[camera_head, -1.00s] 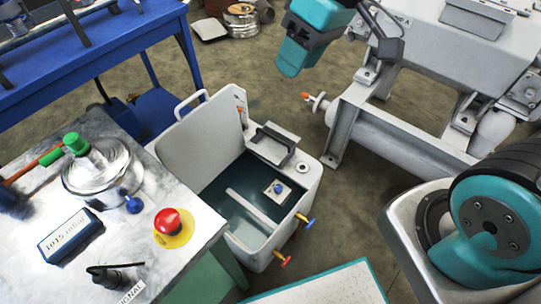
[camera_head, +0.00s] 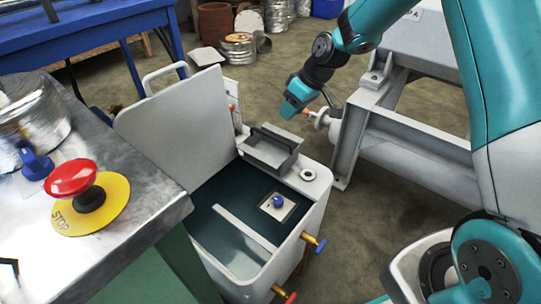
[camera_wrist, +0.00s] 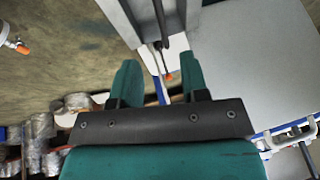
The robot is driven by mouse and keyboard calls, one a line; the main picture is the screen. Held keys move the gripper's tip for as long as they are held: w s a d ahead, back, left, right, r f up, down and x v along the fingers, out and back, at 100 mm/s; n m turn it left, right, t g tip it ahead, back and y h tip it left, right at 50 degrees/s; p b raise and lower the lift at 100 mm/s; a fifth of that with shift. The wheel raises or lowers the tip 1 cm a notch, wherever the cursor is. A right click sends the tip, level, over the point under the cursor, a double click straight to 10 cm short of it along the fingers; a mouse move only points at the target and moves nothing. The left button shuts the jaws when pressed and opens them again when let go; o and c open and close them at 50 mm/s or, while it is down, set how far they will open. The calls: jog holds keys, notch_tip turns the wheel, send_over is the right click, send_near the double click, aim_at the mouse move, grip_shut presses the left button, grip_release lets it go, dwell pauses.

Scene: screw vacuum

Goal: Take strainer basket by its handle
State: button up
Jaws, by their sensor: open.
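The strainer basket (camera_head: 268,151) is a grey open box with a dark handle along its rim. It sits at the back right edge of the open tank (camera_head: 318,208). My gripper (camera_head: 290,112) hangs behind and above the basket, apart from it. In the wrist view my gripper (camera_wrist: 158,82) has its two teal fingers spread, with nothing held between them. A grey part with a dark bar, probably the basket and its handle, shows at the top of the wrist view, beyond the fingertips.
The tank's raised lid (camera_head: 172,118) stands left of the basket. A red stop button (camera_head: 74,180) is on the workbench at left. Cans lie on the floor behind.

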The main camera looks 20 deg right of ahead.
aim_at(273, 139)
jog(key=b+x, duration=0.4)
jog(key=x, duration=0.7)
jog(key=shift+w+a+f, duration=0.1)
jog(key=shift+a+f, duration=0.1)
jog(key=shift+f, duration=0.05)
jog(key=shift+f, duration=0.25)
grip_shut()
